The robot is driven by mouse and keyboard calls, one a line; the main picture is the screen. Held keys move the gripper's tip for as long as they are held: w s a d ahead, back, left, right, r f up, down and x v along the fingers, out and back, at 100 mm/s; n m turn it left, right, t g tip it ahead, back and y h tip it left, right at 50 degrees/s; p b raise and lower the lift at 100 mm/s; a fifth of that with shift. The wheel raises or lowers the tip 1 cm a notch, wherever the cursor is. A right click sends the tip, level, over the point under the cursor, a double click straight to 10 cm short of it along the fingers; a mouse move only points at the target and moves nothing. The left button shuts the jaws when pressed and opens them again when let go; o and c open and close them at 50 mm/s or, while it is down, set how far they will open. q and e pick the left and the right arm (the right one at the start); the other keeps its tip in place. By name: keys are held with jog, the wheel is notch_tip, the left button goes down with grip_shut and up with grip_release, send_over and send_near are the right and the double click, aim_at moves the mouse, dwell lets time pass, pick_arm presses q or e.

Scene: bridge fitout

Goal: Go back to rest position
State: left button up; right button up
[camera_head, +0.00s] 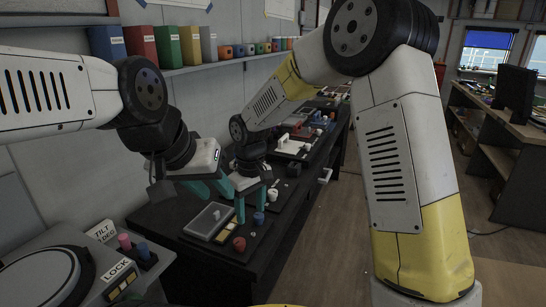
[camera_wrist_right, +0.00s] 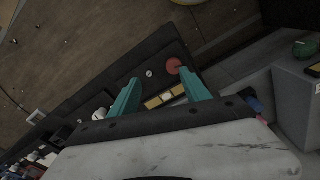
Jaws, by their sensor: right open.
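My left gripper (camera_head: 214,194) reaches in from the left over the black bench in the head view. Its teal fingers look spread apart, with nothing seen between them. My right gripper (camera_head: 250,212) is just right of it and slightly lower, pointing down over a dark control panel (camera_head: 225,249). In the right wrist view, the right gripper (camera_wrist_right: 165,90) has its teal fingers wide apart and nothing between them. Beyond them are yellow-and-white keys (camera_wrist_right: 164,97) and a red knob (camera_wrist_right: 173,66) on the panel. The left gripper is not seen in the right wrist view.
A grey console (camera_head: 60,255) with a LOCK label is at lower left. Open floor (camera_head: 325,240) lies to the right.

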jog(key=s+d+r+m+t+y, duration=0.1)
jog(key=s+d+r+m+t, duration=0.35)
jog(key=d+r, duration=1.05)
jog(key=s+d+r+m, duration=0.1)
jog(key=s+d+m, duration=0.1)
jog(key=s+d, duration=0.2)
jog(key=s+d+r+m+t, duration=0.1)
jog(key=s+d+r+m, duration=0.1)
jog(key=s+d, duration=0.3)
jog(key=s, duration=0.3)
jog(key=shift+s+d+m+y, duration=0.3)
jog(key=shift+s+m+y, duration=0.05)
jog(key=shift+y, duration=0.05)
